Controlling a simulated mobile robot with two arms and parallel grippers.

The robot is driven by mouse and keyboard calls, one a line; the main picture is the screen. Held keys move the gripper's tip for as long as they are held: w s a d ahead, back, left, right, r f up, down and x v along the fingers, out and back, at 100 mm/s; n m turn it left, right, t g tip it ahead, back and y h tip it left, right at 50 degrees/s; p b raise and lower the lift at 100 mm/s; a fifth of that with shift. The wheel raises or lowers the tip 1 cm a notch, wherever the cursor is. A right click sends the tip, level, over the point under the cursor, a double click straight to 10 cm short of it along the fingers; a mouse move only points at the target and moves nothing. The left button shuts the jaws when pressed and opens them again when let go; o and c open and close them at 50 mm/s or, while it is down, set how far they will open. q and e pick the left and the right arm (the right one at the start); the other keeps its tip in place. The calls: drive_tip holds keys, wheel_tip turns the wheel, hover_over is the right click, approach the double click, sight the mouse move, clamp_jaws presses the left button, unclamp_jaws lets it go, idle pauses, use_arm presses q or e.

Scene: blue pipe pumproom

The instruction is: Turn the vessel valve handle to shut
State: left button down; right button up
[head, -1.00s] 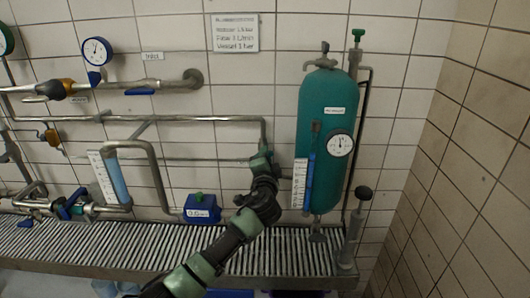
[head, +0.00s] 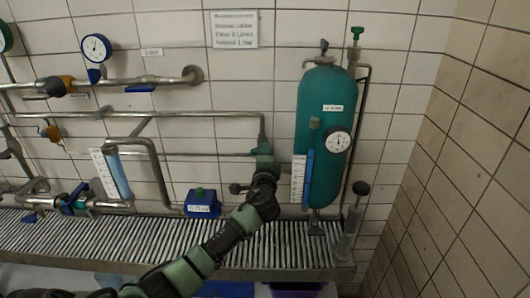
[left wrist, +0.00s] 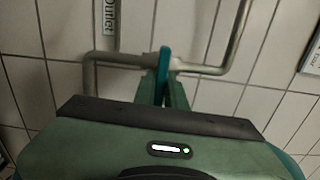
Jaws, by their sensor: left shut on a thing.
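The vessel is a teal upright tank (head: 322,100) on the tiled wall in the head view, with a round gauge (head: 338,142) on its front. My left gripper (head: 262,152) points up beside the tank's left side, at the pipework. In the left wrist view my left gripper (left wrist: 167,88) is shut on a narrow teal-blue handle (left wrist: 165,58), which stands up between the fingertips in front of a horizontal metal pipe (left wrist: 205,69). In the head view my gripper and wrist hide most of this handle. My right gripper is not in view.
A slatted metal grating (head: 130,236) runs along the wall below. A blue box (head: 201,203) sits left of my wrist. Blue level tubes and a grey hand pump (head: 350,225) stand near the tank. A tiled side wall (head: 470,160) bounds the right.

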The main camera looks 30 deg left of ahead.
use_arm(q)
drive_tip(key=shift+f, duration=0.1)
drive_tip(key=c, duration=1.5)
unclamp_jaws()
drive_tip(key=shift+d, duration=0.1)
drive_tip(key=b+v, duration=0.1)
drive_tip(key=v, duration=0.6)
drive_tip(key=shift+s+d+b, duration=0.15)
drive_tip(key=shift+s+b, duration=0.25)
